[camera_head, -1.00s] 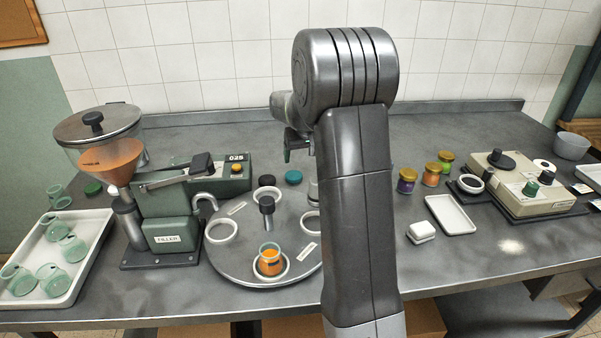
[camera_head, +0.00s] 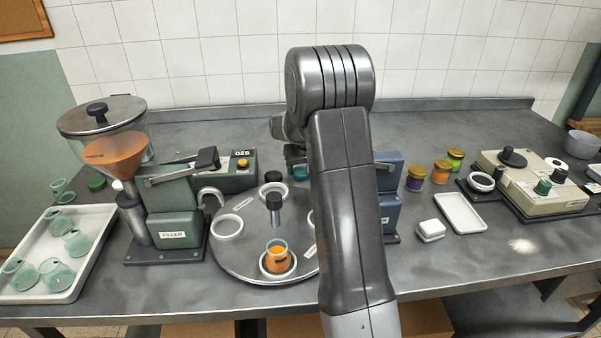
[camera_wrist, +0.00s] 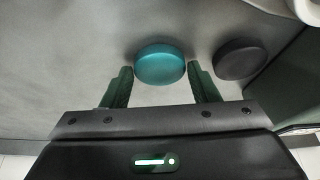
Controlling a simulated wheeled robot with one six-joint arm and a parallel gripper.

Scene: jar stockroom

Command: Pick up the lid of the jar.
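A teal round lid (camera_wrist: 160,63) lies on the grey bench behind the turntable; in the head view it (camera_head: 301,173) shows partly, beside my arm. In the wrist view my gripper (camera_wrist: 160,85) is open, with one green finger on each side of the lid's near edge and a small gap at each. Most of the gripper is hidden by my arm in the head view. A dark round lid (camera_wrist: 240,59) lies to the right of the teal one. An open jar with orange contents (camera_head: 277,258) stands in a white ring at the turntable's front.
The turntable (camera_head: 240,262) has a centre post (camera_head: 274,205). The green filler (camera_head: 173,225) stands left, and a blue machine (camera_head: 390,190) is partly hidden behind my arm. A tray of empty jars (camera_head: 85,270) is far left. Several filled jars (camera_head: 441,171) stand right.

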